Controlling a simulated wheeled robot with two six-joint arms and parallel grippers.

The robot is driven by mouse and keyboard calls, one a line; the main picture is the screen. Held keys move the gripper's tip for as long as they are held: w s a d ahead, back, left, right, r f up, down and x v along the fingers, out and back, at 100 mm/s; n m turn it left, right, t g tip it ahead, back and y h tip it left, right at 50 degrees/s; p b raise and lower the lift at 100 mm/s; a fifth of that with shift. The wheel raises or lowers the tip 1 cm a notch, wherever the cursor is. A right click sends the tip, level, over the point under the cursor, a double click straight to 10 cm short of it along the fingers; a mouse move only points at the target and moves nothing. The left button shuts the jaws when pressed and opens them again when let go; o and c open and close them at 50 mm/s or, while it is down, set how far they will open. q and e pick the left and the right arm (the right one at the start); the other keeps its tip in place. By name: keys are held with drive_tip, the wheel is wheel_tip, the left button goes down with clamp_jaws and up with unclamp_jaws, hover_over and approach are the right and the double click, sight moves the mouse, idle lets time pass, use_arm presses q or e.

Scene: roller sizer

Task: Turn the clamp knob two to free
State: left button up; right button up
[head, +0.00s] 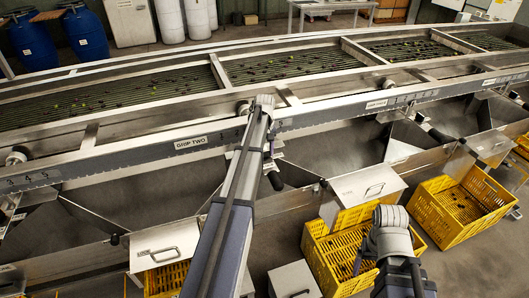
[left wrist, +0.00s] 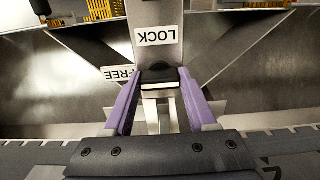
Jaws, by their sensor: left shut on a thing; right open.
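The clamp knob (left wrist: 158,73) is a black bar on a pale metal stem in the left wrist view. My left gripper (left wrist: 160,84) is shut on it, with one purple finger on each side. A LOCK label (left wrist: 160,36) is just beyond the knob, and a FREE label (left wrist: 119,73) is beside it to the left, partly hidden by a finger. In the head view a GRIP TWO label (head: 191,143) is on the rail left of my left arm, which hides most of the knob area. My right gripper (head: 380,262) is open and empty, low on the right.
The roller sizer's long rail (head: 110,156) crosses the view, with small fruit on the rollers behind it. Yellow crates (head: 455,238) stand below the chutes on the right, one close to my right gripper. A metal box lid with a handle (head: 164,247) is left of my left arm.

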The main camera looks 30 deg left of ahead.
idle(0.3)
use_arm(q)
drive_tip(key=o, duration=1.4)
drive_tip(key=shift+c, duration=0.2)
wheel_tip(320, 180, up, 8)
drive_tip(key=p, duration=0.8)
drive_tip(key=shift+f, duration=0.1)
drive_tip(key=shift+f+b, duration=0.2)
drive_tip(key=shift+b, duration=0.1)
wheel_tip(320, 180, down, 8)
drive_tip(key=b, duration=0.7)
drive_tip(key=shift+r, duration=0.2)
drive_tip(key=shift+r, duration=0.1)
